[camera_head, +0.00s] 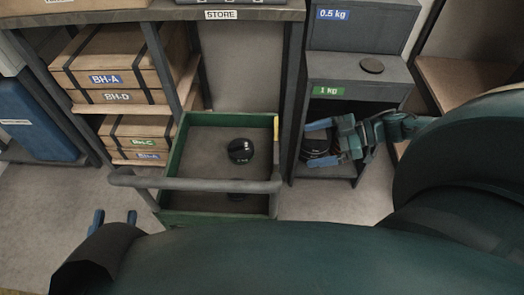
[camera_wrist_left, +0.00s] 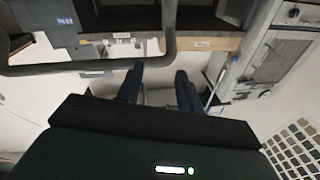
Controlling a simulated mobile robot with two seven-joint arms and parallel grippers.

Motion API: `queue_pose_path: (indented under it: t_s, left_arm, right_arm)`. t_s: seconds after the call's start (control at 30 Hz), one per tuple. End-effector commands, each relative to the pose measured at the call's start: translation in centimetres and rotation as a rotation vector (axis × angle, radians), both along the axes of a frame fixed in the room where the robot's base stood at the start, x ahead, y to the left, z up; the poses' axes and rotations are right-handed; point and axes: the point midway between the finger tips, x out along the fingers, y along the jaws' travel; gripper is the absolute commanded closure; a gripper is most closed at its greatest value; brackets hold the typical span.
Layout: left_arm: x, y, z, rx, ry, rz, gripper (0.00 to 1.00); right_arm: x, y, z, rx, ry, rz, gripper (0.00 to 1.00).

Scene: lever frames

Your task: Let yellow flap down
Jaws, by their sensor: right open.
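A narrow yellow strip (camera_head: 276,129), which looks like the yellow flap, stands upright at the far right corner of a green-rimmed tray (camera_head: 176,150). My right gripper (camera_head: 317,142) is open, to the right of the yellow strip and apart from it. Its blue fingers are in front of the compartment under the green "1 kg" label, with a dark round object (camera_head: 316,150) behind or between them. My left gripper (camera_head: 115,217) is low at the left, below the cart's handle. In the left wrist view (camera_wrist_left: 158,85) its fingers are apart with nothing visible between them.
A grey handle bar (camera_head: 200,184) crosses the tray's near side. A black round weight (camera_head: 240,151) lies in the tray. A shelf with labelled boxes (camera_head: 118,65) stands left, and a grey weight cabinet (camera_head: 357,75) right. A dark post stands between tray and cabinet.

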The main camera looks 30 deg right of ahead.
Motion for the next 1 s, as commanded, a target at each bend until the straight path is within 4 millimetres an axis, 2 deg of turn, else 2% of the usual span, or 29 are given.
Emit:
queue_pose_path:
  t_s: [0.17,0.6,0.8,1.0]
  left_arm:
    - [-0.2,-0.3,-0.2,-0.008,-0.04,-0.017,0.64]
    - [0.1,-0.8,-0.2,-0.083,-0.057,-0.039,0.64]
    - [0.1,-0.9,-0.2,-0.099,-0.056,-0.045,0.64]
    - [0.1,-0.9,-0.2,-0.103,-0.054,-0.046,0.64]
  right_arm:
    - [1.0,1.6,-0.9,0.002,-0.002,0.004,0.05]
    - [5.2,8.5,-4.2,0.003,-0.003,0.003,0.05]
    - [6.1,10.0,-4.9,0.001,0.0,0.001,0.05]
    - [6.2,10.2,-4.9,-0.001,0.001,0.0,0.05]
